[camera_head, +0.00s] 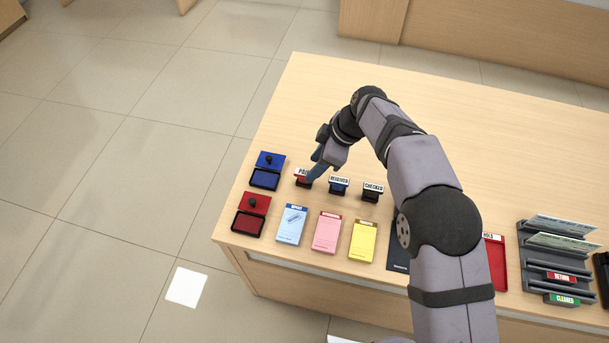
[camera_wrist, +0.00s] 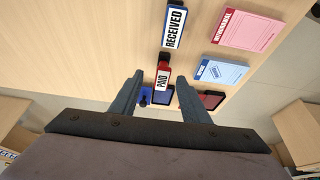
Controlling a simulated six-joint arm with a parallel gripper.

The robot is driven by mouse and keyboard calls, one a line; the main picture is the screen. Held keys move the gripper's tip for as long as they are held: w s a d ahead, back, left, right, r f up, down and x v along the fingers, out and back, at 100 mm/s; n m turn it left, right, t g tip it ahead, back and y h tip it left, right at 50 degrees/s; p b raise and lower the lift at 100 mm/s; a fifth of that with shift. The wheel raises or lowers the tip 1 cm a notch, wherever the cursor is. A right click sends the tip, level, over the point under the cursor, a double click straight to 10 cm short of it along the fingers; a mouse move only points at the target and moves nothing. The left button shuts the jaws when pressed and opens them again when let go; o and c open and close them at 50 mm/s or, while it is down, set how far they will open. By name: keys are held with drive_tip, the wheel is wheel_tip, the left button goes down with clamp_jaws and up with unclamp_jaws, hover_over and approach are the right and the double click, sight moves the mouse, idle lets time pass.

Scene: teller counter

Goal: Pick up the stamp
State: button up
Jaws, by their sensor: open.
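Three stamps stand in a row on the counter: a red one labelled PAID (camera_head: 302,172), a blue one labelled RECEIVED (camera_head: 339,184) and a black one labelled CHECKED (camera_head: 372,191). My gripper (camera_head: 312,178) is open at the PAID stamp and partly covers it in the head view. In the wrist view, the PAID stamp (camera_wrist: 162,80) shows between the two fingertips of my gripper (camera_wrist: 159,77), with a gap on each side. I cannot tell how far above it the fingertips are. The RECEIVED stamp (camera_wrist: 175,25) is just beyond.
A blue ink pad (camera_head: 265,179) and a red ink pad (camera_head: 247,224) lie left of the stamps. Blue, pink (camera_head: 327,233) and yellow (camera_head: 363,241) pads lie in front. A grey rack (camera_head: 533,262) stands at right. The counter (camera_head: 310,95) behind the stamps is clear.

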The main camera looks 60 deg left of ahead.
sight(300, 173)
drive_tip(key=shift+p+x, duration=0.3)
drive_tip(key=shift+x, duration=0.7)
drive_tip(key=shift+s+p+x, duration=0.25)
drive_tip(key=shift+p+x, duration=0.85)
drive_tip(key=shift+x, duration=0.75)
drive_tip(key=shift+s+f, duration=0.15)
drive_tip(key=shift+f, duration=0.45)
clamp_jaws()
